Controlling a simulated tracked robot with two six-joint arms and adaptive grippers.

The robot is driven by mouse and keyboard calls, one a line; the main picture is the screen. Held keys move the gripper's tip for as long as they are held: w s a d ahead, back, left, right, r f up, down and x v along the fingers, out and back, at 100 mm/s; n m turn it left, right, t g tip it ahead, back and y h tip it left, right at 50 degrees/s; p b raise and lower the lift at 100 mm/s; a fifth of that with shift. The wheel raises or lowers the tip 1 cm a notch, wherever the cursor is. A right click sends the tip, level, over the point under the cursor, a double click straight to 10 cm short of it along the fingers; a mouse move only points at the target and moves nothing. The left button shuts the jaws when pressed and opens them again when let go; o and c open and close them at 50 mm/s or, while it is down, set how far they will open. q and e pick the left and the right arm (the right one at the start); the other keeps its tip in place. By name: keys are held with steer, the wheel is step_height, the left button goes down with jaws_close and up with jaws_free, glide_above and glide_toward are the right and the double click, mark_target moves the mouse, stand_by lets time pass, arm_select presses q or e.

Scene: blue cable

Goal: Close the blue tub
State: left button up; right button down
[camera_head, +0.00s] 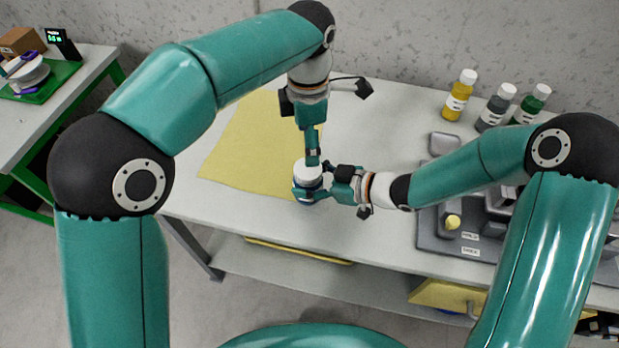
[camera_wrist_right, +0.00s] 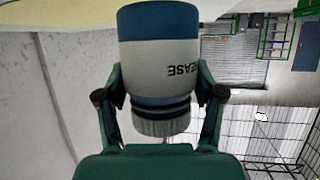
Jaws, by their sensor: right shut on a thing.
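The blue tub (camera_head: 304,195) is upright at the front edge of the table, with a white lid (camera_head: 310,171) at its top. In the right wrist view the tub (camera_wrist_right: 160,22) appears lid-down, with a pale label ending in "EASE". The white ridged lid (camera_wrist_right: 161,124) lies in line with the tub, and dark rings show between them. Whether it is fully seated cannot be told. My right gripper (camera_head: 328,183) is shut around the tub from the right; its fingers flank it in the wrist view (camera_wrist_right: 160,90). My left gripper (camera_head: 313,158) points down at the lid; its finger gap is edge-on.
A yellow mat (camera_head: 240,150) lies on the table left of the tub. Yellow, grey and green bottles (camera_head: 497,105) stand at the back right. A grey tray (camera_head: 430,228) is on the right under my right arm. Another table (camera_head: 85,65) stands far left.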

mark_target(308, 183)
arm_select(q)
steer(key=shift+f, duration=4.05)
